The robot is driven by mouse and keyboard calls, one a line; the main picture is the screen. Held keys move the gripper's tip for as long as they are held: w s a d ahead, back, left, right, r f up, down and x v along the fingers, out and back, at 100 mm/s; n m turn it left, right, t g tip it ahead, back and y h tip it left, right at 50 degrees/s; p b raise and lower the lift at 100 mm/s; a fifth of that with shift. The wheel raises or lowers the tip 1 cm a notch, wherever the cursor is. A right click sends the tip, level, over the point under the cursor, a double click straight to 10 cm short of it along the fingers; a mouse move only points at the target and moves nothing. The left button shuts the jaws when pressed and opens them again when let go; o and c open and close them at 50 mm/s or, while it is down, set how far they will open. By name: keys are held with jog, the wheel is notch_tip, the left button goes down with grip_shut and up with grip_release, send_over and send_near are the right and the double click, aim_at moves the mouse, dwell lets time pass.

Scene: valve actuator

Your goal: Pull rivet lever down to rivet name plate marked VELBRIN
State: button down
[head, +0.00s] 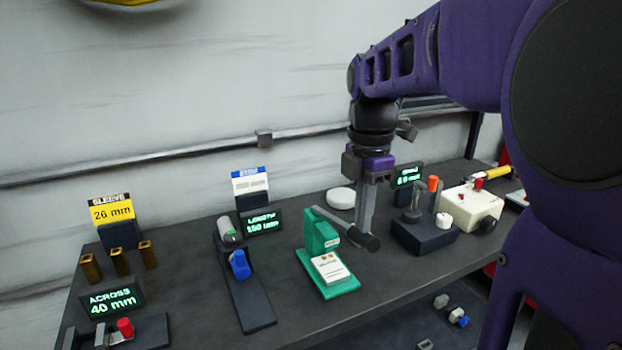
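A green riveting press (318,236) stands mid-bench. Its grey rivet lever (335,220) slopes down to the right from the press head and ends in a dark knob (367,242). A white name plate (329,267) with small brass-coloured dots lies on the press base; its lettering is too small to read. My gripper (365,232) points straight down at the knob end of the lever. Its fingers overlap the lever end in this view. Whether they touch it, and how far apart they are, cannot be told.
Left of the press are a dark fixture with a blue part (239,264), a "150 mm" display (262,222) and brass sleeves (118,261). Right of it are a dark fixture (424,236) and a cream box (470,209). A white disc (341,198) lies behind.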

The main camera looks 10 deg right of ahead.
jog(key=shift+w+a+r+p, duration=0.1)
jog(key=shift+w+r+p, duration=0.2)
jog(key=shift+r+p, duration=0.55)
jog(key=shift+w+a+r+p, duration=0.1)
jog(key=shift+w+r+p, duration=0.2)
jog(key=shift+r+p, duration=0.5)
jog(key=shift+w+a+r+p, duration=0.1)
jog(key=shift+w+r+p, duration=0.2)
jog(key=shift+r+p, duration=0.5)
jog(key=r, duration=0.1)
jog(key=w+r, duration=0.1)
jog(key=r, duration=0.2)
jog(key=shift+w+a+r+p, duration=0.15)
jog(key=shift+w+a+p, duration=0.1)
jog(key=shift+w+p, duration=0.1)
jog(key=shift+r, duration=0.1)
jog(key=shift+r, duration=2.4)
